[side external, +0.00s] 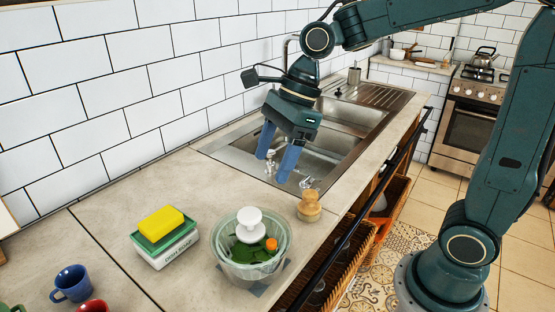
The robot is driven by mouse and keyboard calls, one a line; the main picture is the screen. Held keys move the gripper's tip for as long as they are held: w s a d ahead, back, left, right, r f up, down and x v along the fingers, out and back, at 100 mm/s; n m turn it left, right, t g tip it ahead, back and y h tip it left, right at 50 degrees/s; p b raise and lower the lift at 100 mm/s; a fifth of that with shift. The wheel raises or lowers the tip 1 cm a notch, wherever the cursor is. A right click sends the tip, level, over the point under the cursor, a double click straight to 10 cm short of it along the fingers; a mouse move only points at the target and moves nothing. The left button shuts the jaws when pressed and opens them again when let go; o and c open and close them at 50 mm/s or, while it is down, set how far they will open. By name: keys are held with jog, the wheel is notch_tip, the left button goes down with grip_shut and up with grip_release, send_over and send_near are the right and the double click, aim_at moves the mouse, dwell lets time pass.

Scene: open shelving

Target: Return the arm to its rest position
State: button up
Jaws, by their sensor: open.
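My gripper (277,166) hangs from my dark green arm over the near end of the sink (226,154). Its two blue fingers point down and stand apart, with nothing between them. The gripper is open and empty. The fingertips appear above the basin; their exact height cannot be told. The arm reaches in from the right, bent at the elbow above the top edge of the view.
On the counter (110,207) stand a glass bowl (283,250) of greens with a white knob, a wooden-topped jar (310,206), a soap holder (165,250) with a yellow sponge (161,223), and a blue mug (72,283). A tiled wall stands behind. A stove (477,110) is at back right.

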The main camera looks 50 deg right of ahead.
jog(key=shift+s, duration=0.1)
dwell(0.3)
jog(key=s+d+n+t+h, duration=0.1)
jog(key=s+d+n+h, duration=0.1)
jog(key=s+d+n, duration=0.2)
jog(key=s+d+r+n+t+h, duration=0.1)
jog(key=s+d+n, duration=0.3)
jog(key=s+n, duration=0.7)
jog(key=shift+d+r+n+t+h, duration=0.2)
jog(key=shift+d+n+t+h, duration=0.45)
jog(key=shift+n, duration=3.55)
jog(key=shift+a, duration=0.25)
